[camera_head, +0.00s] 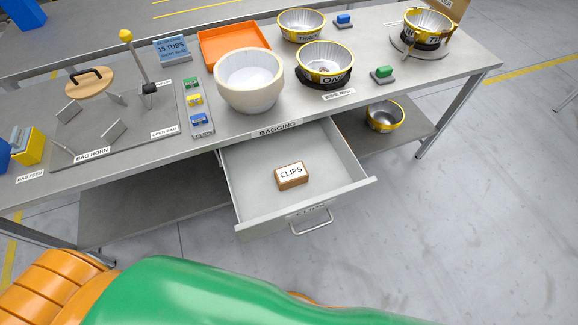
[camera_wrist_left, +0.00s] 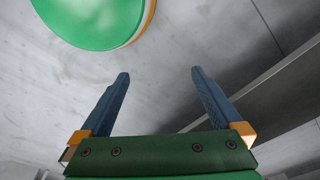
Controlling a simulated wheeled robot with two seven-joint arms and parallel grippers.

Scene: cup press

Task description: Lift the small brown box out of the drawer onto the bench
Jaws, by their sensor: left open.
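The small brown box (camera_head: 291,175), with a white top marked CLIPS, lies in the open grey drawer (camera_head: 262,207), near the middle of its floor. The drawer is pulled out from under the grey bench (camera_head: 300,112). My left gripper (camera_wrist_left: 160,85) shows in the left wrist view with its two blue fingers wide apart and nothing between them. The box is not in the left wrist view. Neither gripper shows in the head view; my green and orange arm covers its lower edge.
On the bench near the drawer stand a cream bowl (camera_head: 249,82), an orange tray (camera_head: 235,47) and a yellow-rimmed tub (camera_head: 325,66). A bag horn board (camera_head: 118,120) is at left. Another tub (camera_head: 384,116) sits on the lower shelf. Bare bench lies around the BAGGING label.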

